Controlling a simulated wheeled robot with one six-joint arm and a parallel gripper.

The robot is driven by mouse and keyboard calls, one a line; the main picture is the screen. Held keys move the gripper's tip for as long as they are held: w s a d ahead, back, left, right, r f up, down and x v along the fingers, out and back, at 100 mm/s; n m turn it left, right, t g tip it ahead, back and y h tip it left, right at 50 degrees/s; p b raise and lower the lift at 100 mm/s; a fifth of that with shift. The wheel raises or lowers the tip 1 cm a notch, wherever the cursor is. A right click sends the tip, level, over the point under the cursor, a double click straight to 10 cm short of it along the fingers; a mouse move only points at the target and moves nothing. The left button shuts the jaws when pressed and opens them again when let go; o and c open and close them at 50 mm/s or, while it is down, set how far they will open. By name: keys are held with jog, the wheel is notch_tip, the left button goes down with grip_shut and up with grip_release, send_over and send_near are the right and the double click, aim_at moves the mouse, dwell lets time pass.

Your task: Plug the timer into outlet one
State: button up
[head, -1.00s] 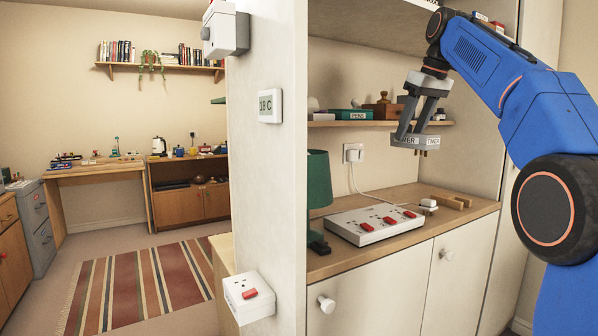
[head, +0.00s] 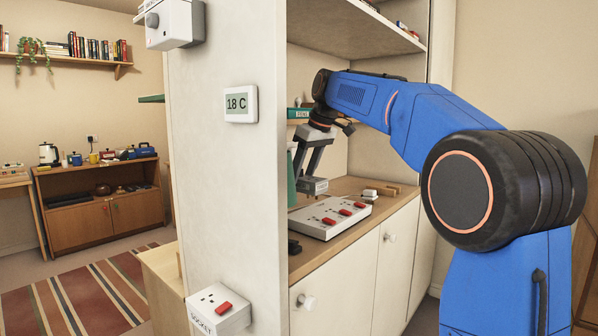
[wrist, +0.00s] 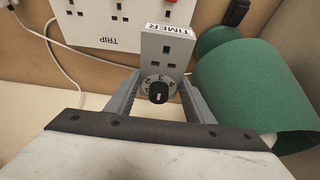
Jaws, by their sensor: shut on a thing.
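My gripper (head: 309,172) is shut on the timer (head: 315,187), a grey block. In the wrist view the timer (wrist: 166,50) sits between my two fingers (wrist: 160,98), with its TIMER label, a socket face and a black numbered dial showing. Its pins are hidden in both current views. The white outlet strip (head: 324,229) lies on the cabinet counter, with several sockets and red switches. The timer is above the strip's back left part and looks apart from it. The strip (wrist: 88,34) also shows in the wrist view, marked TRIP. Outlet numbers are not readable.
A green lamp shade (wrist: 255,95) is close beside the timer on the right in the wrist view. A white cable (wrist: 32,37) runs near the strip. A white wall panel (head: 235,160) stands left of the counter, bearing a separate socket box (head: 217,309). A shelf (head: 355,27) hangs above.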

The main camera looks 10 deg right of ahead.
jog(key=shift+f, duration=2.65)
jog(key=shift+s+d+f, duration=0.1)
jog(key=shift+f, duration=0.75)
jog(key=o, duration=1.3)
jog(key=shift+c, duration=0.2)
jog(key=shift+r, duration=0.1)
jog(key=shift+r, duration=3.4)
